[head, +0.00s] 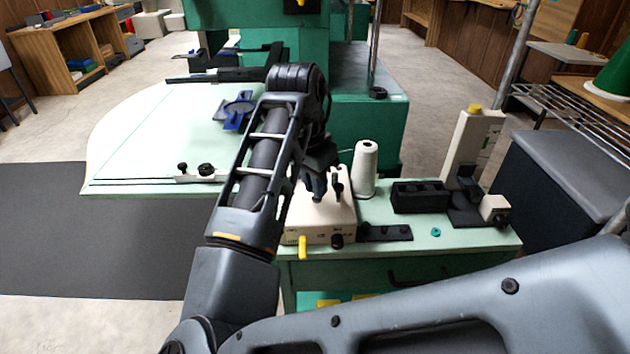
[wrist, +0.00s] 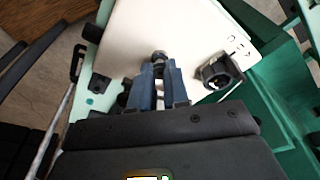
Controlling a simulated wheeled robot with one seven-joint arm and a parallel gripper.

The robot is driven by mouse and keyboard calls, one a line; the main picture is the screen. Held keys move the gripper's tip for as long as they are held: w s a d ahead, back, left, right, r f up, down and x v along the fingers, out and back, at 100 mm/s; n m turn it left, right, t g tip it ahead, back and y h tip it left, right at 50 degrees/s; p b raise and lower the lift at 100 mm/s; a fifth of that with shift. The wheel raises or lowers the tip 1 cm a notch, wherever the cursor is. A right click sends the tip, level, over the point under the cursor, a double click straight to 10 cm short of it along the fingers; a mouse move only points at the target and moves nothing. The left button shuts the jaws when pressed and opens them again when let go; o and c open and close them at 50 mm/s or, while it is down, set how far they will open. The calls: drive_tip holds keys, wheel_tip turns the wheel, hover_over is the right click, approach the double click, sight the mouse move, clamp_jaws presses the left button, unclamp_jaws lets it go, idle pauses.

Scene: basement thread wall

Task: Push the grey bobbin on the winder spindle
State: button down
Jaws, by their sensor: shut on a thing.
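The winder (head: 318,222) is a cream box with a yellow lever (head: 302,247) and dark knobs, at the left end of the green cart. Its cream top (wrist: 180,30) fills much of the wrist view. My gripper (wrist: 160,68) is over this top, its blue-grey fingers close together on a small grey round piece, apparently the grey bobbin (wrist: 159,56). The fingers hide most of it. The spindle cannot be made out at the fingertips, so I cannot tell whether the bobbin is around it. In the head view my gripper (head: 318,186) is partly hidden by my arm.
A dark upright fitting (head: 338,186) stands on the winder close to my gripper. A white thread cone (head: 364,170) is just behind. A black slotted box (head: 420,197), a teal bobbin (head: 436,232) and a tall cream device (head: 472,148) are to the right.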

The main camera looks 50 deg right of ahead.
drive_tip(key=shift+f, duration=0.25)
drive_tip(key=shift+r, duration=0.1)
drive_tip(key=c, duration=1)
unclamp_jaws()
drive_tip(key=shift+c, duration=0.2)
drive_tip(key=shift+r, duration=0.1)
drive_tip(key=v, duration=0.7)
drive_tip(key=shift+r, duration=0.3)
